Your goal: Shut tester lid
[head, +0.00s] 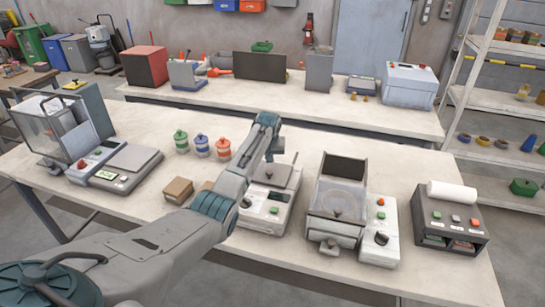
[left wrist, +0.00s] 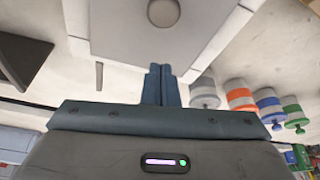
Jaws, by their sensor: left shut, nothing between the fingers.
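The machine I take for the tester (head: 266,216) is a white unit on the front table, with a green button and a dark window. A pale grey plate (head: 287,176), apparently its lid, lies at its top rear, partly hidden by my left arm. How far it is open I cannot tell. In the left wrist view the plate (left wrist: 205,30) carries a round knob (left wrist: 163,12). My left gripper (head: 271,156) is shut and empty, above the machine's rear. In the left wrist view its fingertips (left wrist: 160,70) are at the plate's edge; contact is unclear. My right gripper is not in view.
A thin upright rod (head: 295,158) stands by the plate. Right of it is a machine with a raised dark panel (head: 345,168). A printer-like unit (head: 451,217) stands at the right.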

